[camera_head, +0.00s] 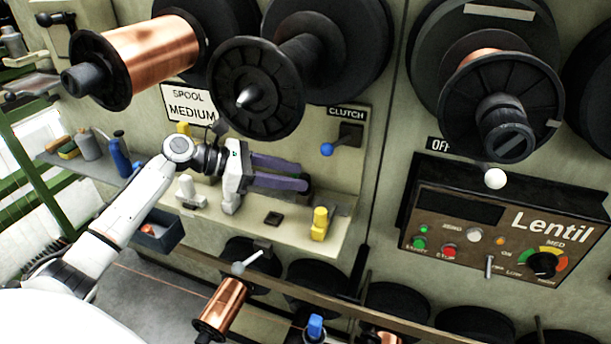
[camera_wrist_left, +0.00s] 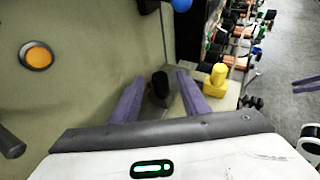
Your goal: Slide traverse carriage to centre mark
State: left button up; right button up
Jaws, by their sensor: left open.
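My left gripper (camera_head: 303,176) reaches in over the pale machine ledge (camera_head: 265,235), with its two purple fingers open and pointing right. A dark rounded knob (camera_wrist_left: 160,84) shows between the fingers in the left wrist view, with a gap on each side. It looks like the carriage's handle, but the carriage body and the centre mark cannot be made out clearly. A yellow block (camera_head: 320,224) stands on the ledge to the right of the gripper and also shows in the left wrist view (camera_wrist_left: 216,80). A purple finger (camera_wrist_left: 307,83), apparently of my right gripper, shows at the right edge.
A blue-tipped clutch lever (camera_head: 327,150) juts out above right of the fingers. Large spools (camera_head: 262,90) overhang from above. A white fitting (camera_head: 190,192) sits left on the ledge. The Lentil control panel (camera_head: 500,235) is at the right.

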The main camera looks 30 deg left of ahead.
aim_at(302, 177)
pick_arm(q)
jog(key=shift+x, duration=1.8)
grip_shut()
